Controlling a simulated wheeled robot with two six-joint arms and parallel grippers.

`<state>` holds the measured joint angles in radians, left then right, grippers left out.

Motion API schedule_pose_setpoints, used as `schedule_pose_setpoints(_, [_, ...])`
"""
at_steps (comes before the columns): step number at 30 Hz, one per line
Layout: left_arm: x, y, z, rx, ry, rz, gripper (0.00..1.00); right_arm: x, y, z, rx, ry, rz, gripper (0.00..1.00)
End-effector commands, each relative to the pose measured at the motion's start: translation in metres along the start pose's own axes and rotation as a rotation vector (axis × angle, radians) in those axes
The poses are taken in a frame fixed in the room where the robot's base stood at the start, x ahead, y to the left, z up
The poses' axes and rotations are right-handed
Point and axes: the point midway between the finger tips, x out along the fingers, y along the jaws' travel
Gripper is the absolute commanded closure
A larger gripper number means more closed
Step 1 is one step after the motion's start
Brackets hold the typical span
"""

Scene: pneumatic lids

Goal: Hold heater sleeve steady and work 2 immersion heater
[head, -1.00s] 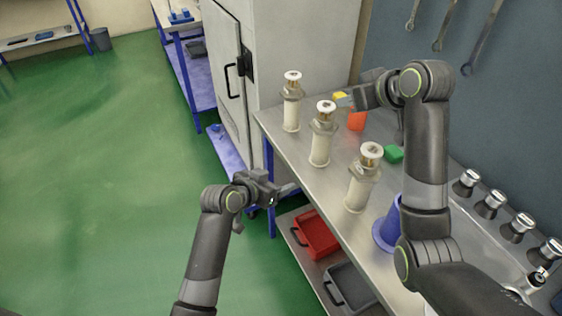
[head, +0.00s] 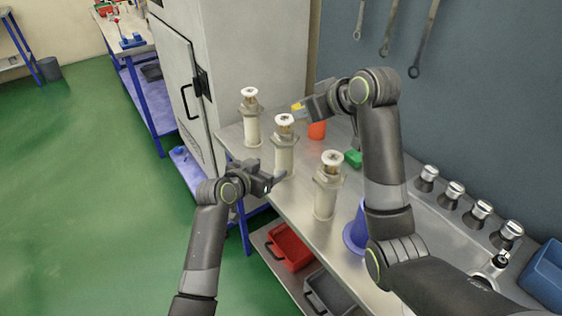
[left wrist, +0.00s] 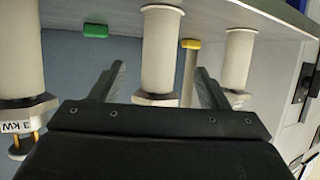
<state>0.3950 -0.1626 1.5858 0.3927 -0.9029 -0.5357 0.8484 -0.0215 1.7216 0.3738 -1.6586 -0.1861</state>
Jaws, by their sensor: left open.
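Three pale upright sleeves with hex collars and white-topped heaters stand in a row on the bench: far sleeve (head: 252,130), middle sleeve (head: 284,158), near sleeve (head: 325,200). My left gripper (head: 273,182) is open beside the lower part of the middle sleeve. In the left wrist view its fingers (left wrist: 160,85) lie to either side of the middle sleeve (left wrist: 161,50); contact is not visible. Another sleeve there bears a "3 kW" label (left wrist: 15,128). My right gripper (head: 304,108) is behind the middle sleeve, near a yellow piece (head: 297,106); its jaw state is unclear.
An orange piece (head: 317,130), a green block (head: 354,158) and a blue flanged holder (head: 355,236) stand on the bench (head: 258,180). Several metal-topped fittings (head: 455,192) line its right side. A grey cabinet (head: 240,45) stands behind. Red bin (head: 290,248) sits below.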

Motion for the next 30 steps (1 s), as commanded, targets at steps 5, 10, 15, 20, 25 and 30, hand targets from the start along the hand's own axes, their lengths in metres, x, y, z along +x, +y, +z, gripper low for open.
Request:
schedule_pose_setpoints(5, [0.025,0.000,0.000,0.000,-0.001,0.001,0.31,0.000,0.000,0.000,0.000,0.000,0.000,0.64])
schedule_pose_setpoints(10, [0.047,0.000,0.000,0.000,-0.001,0.001,0.31,0.000,0.000,0.000,0.000,0.000,0.000,0.64])
schedule_pose_setpoints(15, [0.065,0.000,0.000,0.000,-0.001,0.000,0.31,0.000,0.000,0.000,0.000,0.000,0.000,0.64])
schedule_pose_setpoints(20, [0.077,0.000,0.000,0.000,0.000,0.000,0.31,0.000,0.000,0.000,0.000,0.000,0.000,0.64])
schedule_pose_setpoints(25, [0.083,0.000,0.001,0.000,-0.001,-0.001,0.31,0.000,0.000,0.000,0.000,0.000,0.000,0.64])
schedule_pose_setpoints(30, [0.083,-0.001,0.000,0.000,0.000,-0.002,0.31,0.000,0.000,0.000,0.000,0.000,0.000,0.64])
